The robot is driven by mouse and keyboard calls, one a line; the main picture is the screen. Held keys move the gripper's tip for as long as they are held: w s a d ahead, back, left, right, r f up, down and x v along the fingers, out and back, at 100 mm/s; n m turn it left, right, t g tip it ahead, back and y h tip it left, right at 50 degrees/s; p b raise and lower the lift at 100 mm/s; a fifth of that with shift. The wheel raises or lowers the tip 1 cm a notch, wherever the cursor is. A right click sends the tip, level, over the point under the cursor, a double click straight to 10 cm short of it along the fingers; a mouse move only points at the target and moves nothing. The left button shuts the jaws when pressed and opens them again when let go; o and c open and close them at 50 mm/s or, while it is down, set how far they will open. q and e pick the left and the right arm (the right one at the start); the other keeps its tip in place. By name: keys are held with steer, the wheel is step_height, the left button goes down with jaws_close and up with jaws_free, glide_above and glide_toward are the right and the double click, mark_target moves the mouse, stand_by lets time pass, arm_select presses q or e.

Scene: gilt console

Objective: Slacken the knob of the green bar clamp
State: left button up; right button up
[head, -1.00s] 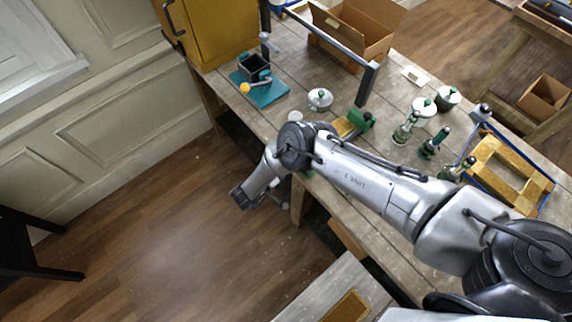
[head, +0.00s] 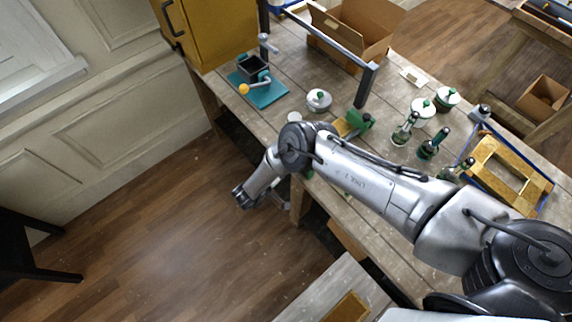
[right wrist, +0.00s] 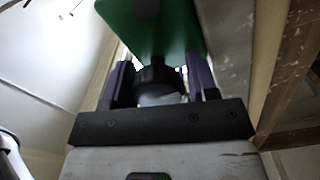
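The green bar clamp shows in the right wrist view as a flat green plate (right wrist: 165,28) at the top. Its dark round knob (right wrist: 158,76) is below the plate, between the two fingers of my right gripper (right wrist: 160,88). A finger stands close on each side of the knob; whether both touch it is unclear. In the head view my right arm reaches across the bench and bends down over its front edge. A green part (head: 359,119) shows on the bench beside a yellowish piece, behind my arm; the knob is hidden there. My left gripper is not in view.
The floor (head: 150,225) in front is clear.

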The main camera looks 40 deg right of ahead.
steer(key=shift+o, duration=1.3)
steer(key=shift+a+r, duration=0.1)
steer(key=shift+a, duration=0.1)
steer(key=shift+a+r, duration=0.1)
steer(key=shift+a, duration=0.15)
steer(key=a+p, duration=0.3)
steer(key=a, duration=1)
steer(key=shift+w, duration=0.3)
steer(key=shift+a, duration=0.15)
steer(key=shift+p, duration=0.3)
